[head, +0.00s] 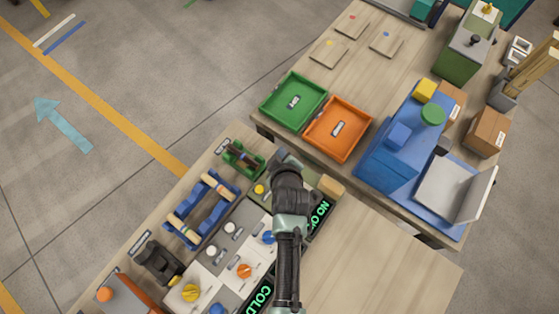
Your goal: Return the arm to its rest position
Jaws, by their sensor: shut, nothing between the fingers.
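My arm (287,255) reaches up from the bottom edge in the head view, over the right side of the near table. Its far visible part is a dark, rounded joint (287,180) beside the green cradle (240,160). I cannot make out my gripper's fingers; they are hidden by the arm or out of the picture. No held object shows at the arm.
The near table carries a blue cradle (202,207), a control panel with coloured knobs (243,271) and lit signs (318,215). Green (321,93) and orange trays (363,128) and a blue fixture (383,172) stand beyond. Bare tabletop (375,270) lies to the right.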

